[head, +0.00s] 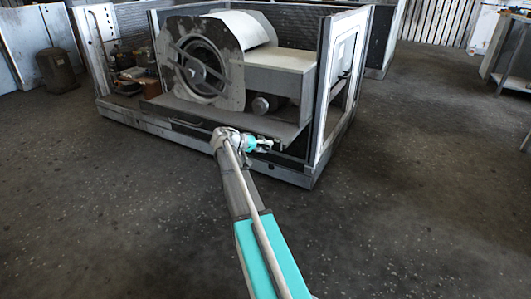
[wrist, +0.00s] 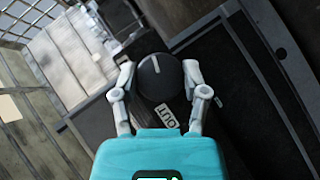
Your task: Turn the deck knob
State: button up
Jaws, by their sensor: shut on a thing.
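The deck knob (wrist: 160,78) is a round dark knob with a light pointer line, seen in the wrist view between the two fingers. My gripper (wrist: 160,74) has a finger on each side of the knob and is shut on it. The pointer line tilts slightly to the left of straight up in the wrist view. A small label reading "OUT" (wrist: 167,117) lies just below the knob. In the head view my gripper (head: 272,144) is at the front edge of the housing's deck (head: 210,118); the knob is too small to make out there.
The blower housing (head: 228,58) with its round fan opening stands behind the deck. A frame post (head: 330,100) rises to the right of my gripper. A dark canister (head: 57,70) stands on the floor at the left. The floor (head: 110,210) in front is clear.

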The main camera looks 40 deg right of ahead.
jog(key=shift+w+f+n+g+h+b, duration=0.1)
jog(key=shift+f+n+g+h+b, duration=0.35)
jog(key=shift+b, duration=0.6)
jog(key=shift+r+n+g+h+b, duration=0.3)
jog(key=shift+n+h+b, duration=0.15)
jog(key=shift+n, duration=0.1)
jog(key=o, duration=1.1)
jog(key=shift+o, duration=0.2)
jog(key=shift+r+p, duration=0.2)
jog(key=shift+p, duration=0.25)
